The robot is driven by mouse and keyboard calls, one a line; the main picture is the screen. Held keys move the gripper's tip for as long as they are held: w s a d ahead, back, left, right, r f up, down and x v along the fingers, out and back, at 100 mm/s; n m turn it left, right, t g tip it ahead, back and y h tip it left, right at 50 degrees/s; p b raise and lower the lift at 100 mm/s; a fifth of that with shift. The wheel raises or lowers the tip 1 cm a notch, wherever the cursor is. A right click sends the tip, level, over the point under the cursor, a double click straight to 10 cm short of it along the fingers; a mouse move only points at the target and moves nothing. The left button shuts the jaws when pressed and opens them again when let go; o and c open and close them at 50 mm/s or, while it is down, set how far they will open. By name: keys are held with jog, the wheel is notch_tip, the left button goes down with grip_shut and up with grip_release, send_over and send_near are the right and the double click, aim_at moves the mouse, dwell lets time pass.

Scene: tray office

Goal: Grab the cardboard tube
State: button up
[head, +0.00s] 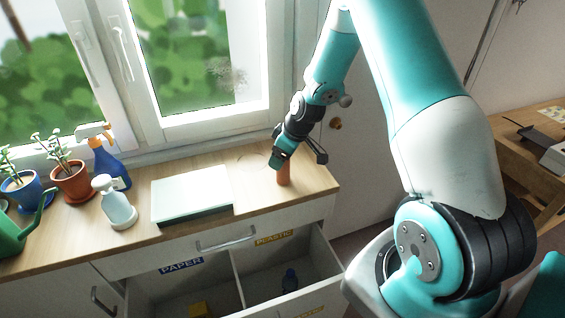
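An orange-brown tube (284,177), which looks like the cardboard tube, stands upright on the wooden cabinet top near its right end. My gripper (282,160) reaches down from above, right at the tube's upper end. The gripper overlaps the top of the tube in the head view, so that end is partly hidden. I cannot tell whether the fingers are closed on the tube or only beside it.
A pale flat tray or box (192,195) lies left of the tube. A soap bottle (115,203), a blue spray bottle (108,165), potted plants (72,183) and a green watering can (12,236) stand further left. Below, an open drawer has compartments labelled PAPER (181,265) and PLASTIC (274,237).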

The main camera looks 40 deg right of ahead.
jog(key=shift+w+a+f, duration=0.1)
jog(key=shift+w+f, duration=0.15)
jog(key=shift+f, duration=0.4)
jog(key=c, duration=1)
jog(key=shift+r, duration=0.1)
